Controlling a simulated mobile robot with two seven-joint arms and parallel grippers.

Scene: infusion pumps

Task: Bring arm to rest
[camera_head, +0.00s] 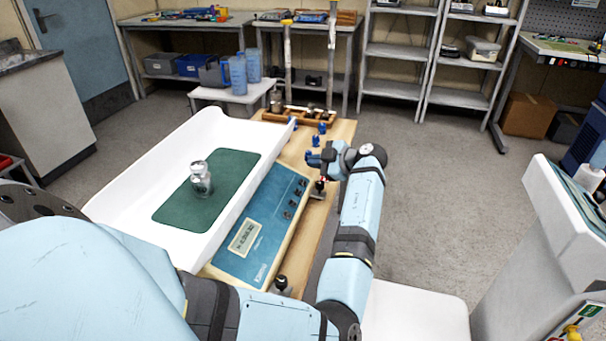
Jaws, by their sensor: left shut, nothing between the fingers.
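My left arm comes in from the lower left, crosses the bottom of the head view and bends up to the wrist. My left gripper (315,159) is small and partly foreshortened, pointing left above the wooden table (340,133), near the far right corner of the blue panel device (263,222). It is shut and nothing shows in it. A clear glass jar with a metallic look (201,179) stands on the green mat (226,195) inside the white tray (140,150), left of the gripper. My right gripper is not in view.
Small blue pieces (322,128) and a wooden rack (300,114) with two upright posts are beyond the gripper. A dark knobbed item (320,185) stands just below it. Blue bottles (238,75) stand further back. Open floor (440,180) lies to the right.

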